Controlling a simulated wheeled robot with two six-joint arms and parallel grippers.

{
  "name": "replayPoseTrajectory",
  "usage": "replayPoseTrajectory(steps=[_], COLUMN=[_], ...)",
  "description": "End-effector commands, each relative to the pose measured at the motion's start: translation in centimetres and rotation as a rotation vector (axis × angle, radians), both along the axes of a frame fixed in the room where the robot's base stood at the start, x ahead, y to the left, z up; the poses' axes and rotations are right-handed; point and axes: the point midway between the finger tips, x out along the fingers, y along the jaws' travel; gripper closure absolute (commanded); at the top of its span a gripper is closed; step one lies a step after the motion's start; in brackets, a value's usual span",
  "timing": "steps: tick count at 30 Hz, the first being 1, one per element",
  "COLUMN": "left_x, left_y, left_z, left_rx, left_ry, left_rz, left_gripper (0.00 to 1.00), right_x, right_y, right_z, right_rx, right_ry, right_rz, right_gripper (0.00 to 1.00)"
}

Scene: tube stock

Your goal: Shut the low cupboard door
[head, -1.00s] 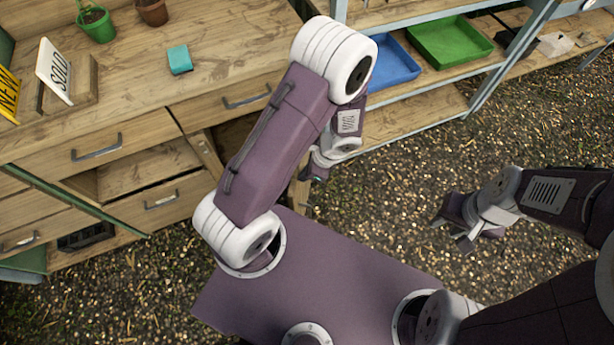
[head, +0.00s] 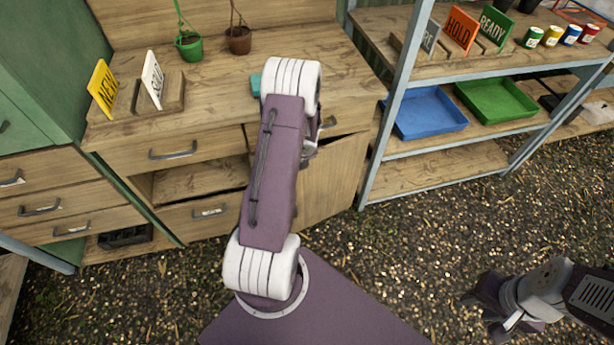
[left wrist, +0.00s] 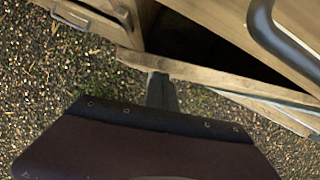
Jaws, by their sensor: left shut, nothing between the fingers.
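The low cupboard door (head: 330,185) is a plain wooden panel under the bench's right drawer. It stands ajar, with a dark gap behind its top edge. In the left wrist view the door's top edge (left wrist: 215,78) slants across, with the dark cupboard inside behind it. My left gripper (left wrist: 160,82) is shut and empty at the outer side of the door, near its free end; whether it touches is unclear. In the head view my left arm hides it and part of the door. My right gripper (head: 505,318) is low at the right, away from the bench; its jaw opening is unclear.
A drawer handle (left wrist: 280,40) juts out close above the door. The wooden bench top (head: 220,90) holds signs and plant pots. A shelf rack with a blue tray (head: 428,112) and a green tray (head: 503,100) stands right. The gravel floor (head: 420,240) is clear.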

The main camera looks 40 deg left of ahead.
Motion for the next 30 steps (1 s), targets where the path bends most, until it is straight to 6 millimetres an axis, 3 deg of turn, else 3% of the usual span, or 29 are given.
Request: replayPoseTrajectory(steps=[3,10,26,30], left_x=[0.6,1.5,1.7,2.1], left_y=[1.7,3.5,3.8,3.1], left_z=[0.4,0.2,0.0,0.0], left_rx=[0.0,0.0,0.0,-0.001], left_ry=[-0.001,-0.001,-0.001,0.0], left_rz=[-0.049,-0.109,-0.124,-0.126], left_gripper=[1.0,1.0,1.0,1.0], right_x=[0.0,0.0,0.0,0.0], right_y=[0.0,0.0,0.0,0.0], right_z=[1.4,2.3,2.4,2.5], right_rx=[0.0,0.0,0.0,0.0], right_ry=[0.0,0.0,0.0,0.0], right_rz=[0.0,0.0,0.0,0.0], right_gripper=[0.64,0.64,0.64,0.64])
